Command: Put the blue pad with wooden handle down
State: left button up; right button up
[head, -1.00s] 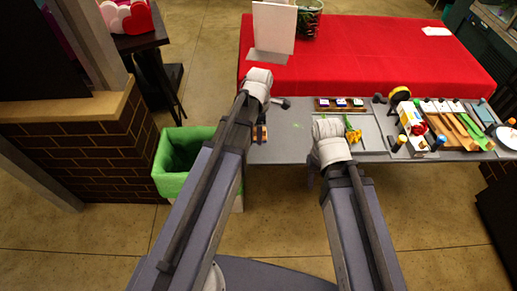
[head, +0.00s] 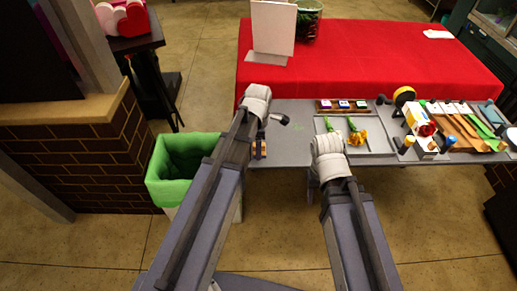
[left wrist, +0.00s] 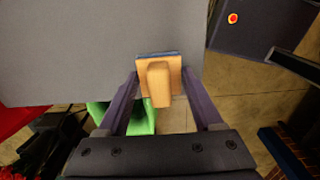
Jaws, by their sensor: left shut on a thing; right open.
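The blue pad with wooden handle (left wrist: 158,82) is between the fingers of my left gripper (left wrist: 160,102) in the left wrist view. Its tan block and handle face the camera, and only a thin blue edge shows. In the head view the pad (head: 259,149) is partly hidden by my left wrist, at the left end of the grey table (head: 290,150). I cannot tell whether it touches the table. My right gripper (head: 311,184) is mostly hidden under its wrist, at the table's front edge; it is open.
A green-lined bin (head: 182,172) stands left of the table. A tray (head: 378,148) with an orange flower (head: 357,138) lies right of centre. Behind it is a row of small coloured blocks (head: 343,104). Tools and boards crowd the right end. A red-covered table (head: 370,60) stands behind.

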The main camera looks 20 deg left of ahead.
pick_arm(q)
jog(key=shift+f, duration=0.1)
jog(key=o, duration=1.3)
notch_tip(320, 180, up, 12)
jog(key=p, duration=1.2)
jog(key=s+d+m, duration=0.5)
jog(key=s+m, duration=0.2)
jog(key=m, duration=0.5)
jog(key=s+d+m+y, duration=0.1)
jog(key=s+d+m, duration=0.4)
jog(key=m, duration=0.8)
jog(key=shift+s+d+r, duration=0.2)
jog(key=shift+s+d, duration=0.05)
jog(key=shift+s, duration=0.9)
